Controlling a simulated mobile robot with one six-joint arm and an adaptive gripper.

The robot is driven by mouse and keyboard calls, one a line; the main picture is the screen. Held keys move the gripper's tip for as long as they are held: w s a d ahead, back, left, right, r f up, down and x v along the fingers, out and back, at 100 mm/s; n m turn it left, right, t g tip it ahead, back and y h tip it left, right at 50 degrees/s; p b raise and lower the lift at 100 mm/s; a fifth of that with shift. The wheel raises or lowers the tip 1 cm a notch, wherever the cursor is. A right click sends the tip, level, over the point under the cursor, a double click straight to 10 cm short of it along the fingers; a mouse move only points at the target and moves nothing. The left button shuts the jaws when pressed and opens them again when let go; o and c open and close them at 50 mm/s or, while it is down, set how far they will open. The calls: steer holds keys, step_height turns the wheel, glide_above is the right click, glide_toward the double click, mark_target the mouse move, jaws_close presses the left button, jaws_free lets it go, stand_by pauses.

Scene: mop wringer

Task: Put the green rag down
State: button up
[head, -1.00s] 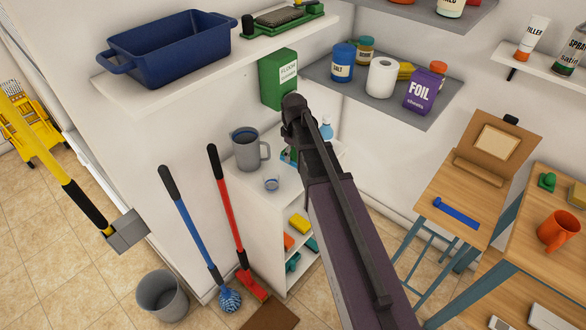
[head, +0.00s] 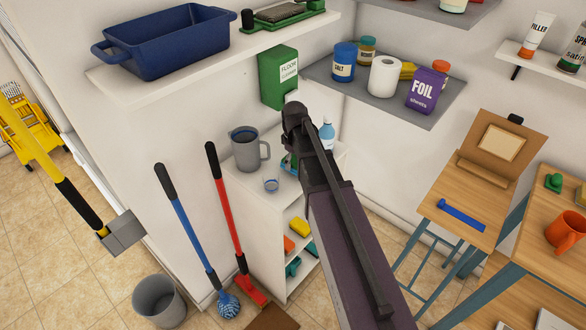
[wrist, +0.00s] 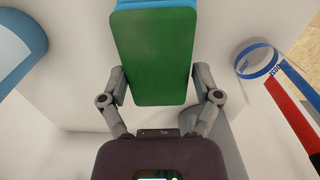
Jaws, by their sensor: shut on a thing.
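The green rag (wrist: 155,55) is a flat, round-cornered green block in the wrist view. My gripper (wrist: 158,82) is shut on it, with one finger at each side. A blue thing (wrist: 155,4) shows just beyond the rag's far edge; I cannot tell whether they touch. In the head view my arm hides the gripper and most of the rag, above the top of a white cabinet (head: 262,205). The gap between rag and cabinet top is not clear.
A grey pitcher (head: 245,150) and a small blue-rimmed glass (head: 271,185) stand left of my gripper on the cabinet. Blue (head: 190,230) and red (head: 225,210) handles lean in front. A green floor cleaner box (head: 278,78) is behind.

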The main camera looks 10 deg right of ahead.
mark_target(294, 161)
steer(key=shift+f+b, duration=0.55)
steer(key=shift+f, duration=0.3)
steer(key=o, duration=1)
steer(key=shift+f, duration=0.15)
step_height(294, 161, up, 14)
steer(key=p, duration=1.3)
steer(key=shift+s, duration=0.15)
steer(key=shift+a+f, duration=0.1)
